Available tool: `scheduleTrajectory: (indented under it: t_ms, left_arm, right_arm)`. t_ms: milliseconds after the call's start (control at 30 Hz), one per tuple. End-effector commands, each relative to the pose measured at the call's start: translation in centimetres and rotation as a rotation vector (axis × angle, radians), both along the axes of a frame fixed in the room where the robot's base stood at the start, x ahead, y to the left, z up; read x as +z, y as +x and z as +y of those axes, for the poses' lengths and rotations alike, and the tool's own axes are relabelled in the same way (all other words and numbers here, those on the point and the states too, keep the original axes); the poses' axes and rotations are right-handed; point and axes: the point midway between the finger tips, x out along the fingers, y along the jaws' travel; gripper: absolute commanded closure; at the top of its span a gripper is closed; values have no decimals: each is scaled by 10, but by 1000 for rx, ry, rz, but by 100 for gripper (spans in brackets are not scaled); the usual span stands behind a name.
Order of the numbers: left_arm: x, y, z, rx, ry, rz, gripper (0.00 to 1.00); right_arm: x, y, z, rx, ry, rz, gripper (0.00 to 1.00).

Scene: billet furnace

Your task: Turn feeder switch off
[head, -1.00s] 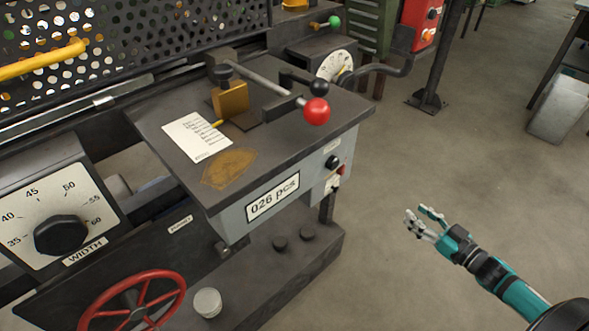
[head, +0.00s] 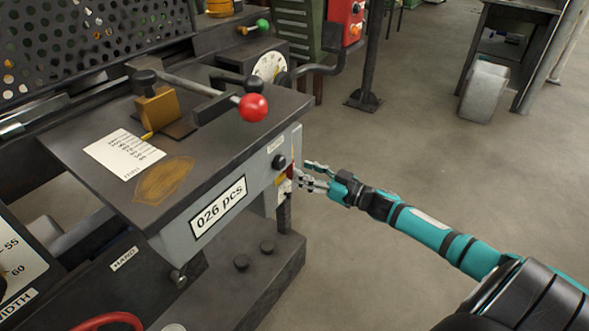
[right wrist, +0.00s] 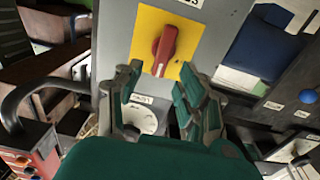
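The feeder switch appears to be the red rotary handle (right wrist: 164,50) on a yellow plate (right wrist: 143,28), on the grey box's side face in the right wrist view. Its handle points roughly up and down, with a slight tilt. In the head view the switch (head: 290,170) is a small red and yellow patch seen edge-on. My right gripper (head: 304,174) is close beside it. In the right wrist view the gripper (right wrist: 160,74) is open, its fingers on either side of the handle's lower end; contact cannot be told. My left gripper is not in view.
The grey box (head: 185,235) carries a "026 pcs" counter (head: 218,208) and a black knob (head: 278,162). A lever with a red ball (head: 253,107) stands above its dark top (head: 90,190). A post (head: 374,50) stands behind.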

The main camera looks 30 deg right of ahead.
Motion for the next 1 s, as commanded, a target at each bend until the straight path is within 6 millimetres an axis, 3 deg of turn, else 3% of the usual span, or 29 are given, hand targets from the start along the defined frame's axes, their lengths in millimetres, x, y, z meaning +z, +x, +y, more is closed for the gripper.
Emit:
scheduleTrajectory:
  t_ms: [100, 300, 667, 933, 1000]
  left_arm:
    - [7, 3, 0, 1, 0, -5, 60]
    - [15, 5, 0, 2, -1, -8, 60]
    - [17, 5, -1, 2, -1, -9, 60]
    - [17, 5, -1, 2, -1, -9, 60]
    - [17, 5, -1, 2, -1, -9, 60]
  right_arm:
    - [1, 18, 7, -1, 0, -3, 61]
    - [0, 34, 14, 0, -1, -1, 61]
    - [0, 38, 16, 0, 0, 0, 61]
    - [0, 37, 16, 0, -1, 0, 96]
    - [0, 37, 16, 0, -1, 0, 100]
